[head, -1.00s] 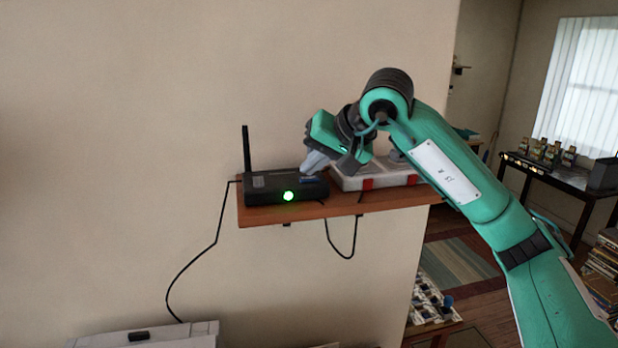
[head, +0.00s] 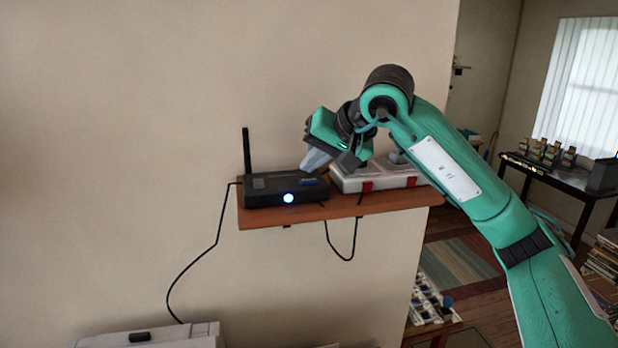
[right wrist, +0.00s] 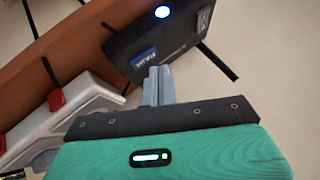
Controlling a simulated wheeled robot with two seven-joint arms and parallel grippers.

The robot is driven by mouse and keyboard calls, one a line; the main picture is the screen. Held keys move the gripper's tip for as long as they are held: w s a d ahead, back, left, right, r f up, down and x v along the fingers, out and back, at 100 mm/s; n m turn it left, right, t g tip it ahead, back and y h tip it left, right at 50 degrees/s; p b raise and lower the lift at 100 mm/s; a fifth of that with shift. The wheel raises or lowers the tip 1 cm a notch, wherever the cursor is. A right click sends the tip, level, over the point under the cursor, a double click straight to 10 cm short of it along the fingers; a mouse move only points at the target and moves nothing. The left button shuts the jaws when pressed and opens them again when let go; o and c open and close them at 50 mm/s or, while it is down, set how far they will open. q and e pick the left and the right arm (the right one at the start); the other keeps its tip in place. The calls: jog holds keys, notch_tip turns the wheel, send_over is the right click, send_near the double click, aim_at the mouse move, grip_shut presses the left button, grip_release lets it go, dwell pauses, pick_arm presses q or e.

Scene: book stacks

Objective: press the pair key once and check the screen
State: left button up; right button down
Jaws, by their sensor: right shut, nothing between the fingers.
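A black router box (head: 270,188) with one upright antenna sits on a narrow wooden wall shelf (head: 330,208). A round light (head: 288,198) on its front glows blue; it also shows blue in the right wrist view (right wrist: 162,12). The blue pair key (head: 309,182) is on top of the box near its right end, and in the right wrist view (right wrist: 143,58) it carries a label. My right gripper (head: 313,162) is shut and empty, its fingertips just above the key with a small gap. I see no separate screen. My left gripper is not in view.
A white case (head: 352,181) with red latches stands on the shelf right of the router, under my right wrist. Black cables hang below the shelf. A white machine (head: 180,338) is at the bottom left. A dark table (head: 545,178) with small items stands at the far right.

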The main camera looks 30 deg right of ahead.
aim_at(313, 181)
notch_tip(313, 181, up, 6)
jog(key=p, duration=0.4)
dwell(1.0)
